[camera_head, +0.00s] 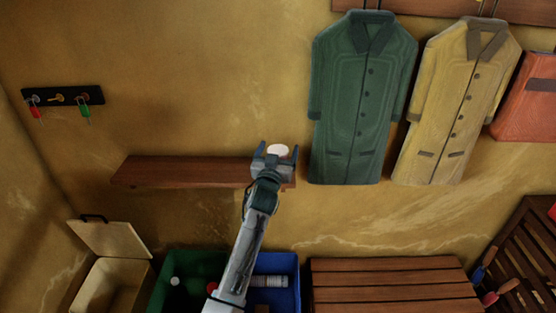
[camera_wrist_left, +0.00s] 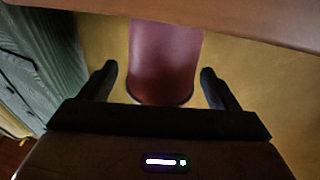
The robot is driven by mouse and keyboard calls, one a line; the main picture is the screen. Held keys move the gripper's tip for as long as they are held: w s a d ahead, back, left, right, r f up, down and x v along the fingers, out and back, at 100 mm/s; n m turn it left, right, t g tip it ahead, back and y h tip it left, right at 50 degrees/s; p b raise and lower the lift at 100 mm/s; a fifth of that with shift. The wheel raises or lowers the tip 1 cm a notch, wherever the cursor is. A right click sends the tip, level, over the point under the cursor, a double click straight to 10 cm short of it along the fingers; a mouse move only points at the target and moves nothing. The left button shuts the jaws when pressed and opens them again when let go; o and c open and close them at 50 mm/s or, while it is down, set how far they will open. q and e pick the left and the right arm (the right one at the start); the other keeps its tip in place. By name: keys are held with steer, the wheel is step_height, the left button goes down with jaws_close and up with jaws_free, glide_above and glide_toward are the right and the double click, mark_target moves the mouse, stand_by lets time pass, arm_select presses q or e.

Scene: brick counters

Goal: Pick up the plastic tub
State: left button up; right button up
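The plastic tub, as I take it, is the dark red, slightly tapered tub (camera_wrist_left: 165,55) in the middle of the left wrist view, between my fingers. In the head view a pale rounded top (camera_head: 278,150) shows between the fingers at the right end of the wall shelf; the rest is hidden behind my gripper. My left gripper (camera_head: 275,150) is open at the shelf's right end. In the left wrist view its fingers (camera_wrist_left: 158,72) stand on both sides of the tub, with a gap on each side. My right gripper is not in view.
The brown wall shelf (camera_head: 180,171) is otherwise bare. A green coat (camera_head: 362,100) hangs close to the right of my gripper, with a yellow coat (camera_head: 455,100) beyond it. Below are a green bin (camera_head: 205,263), a blue bin (camera_head: 291,264) and a slatted wooden bench (camera_head: 390,280).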

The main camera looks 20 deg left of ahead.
arm_select(q)
steer(key=c, duration=1)
steer(key=shift+r, duration=0.1)
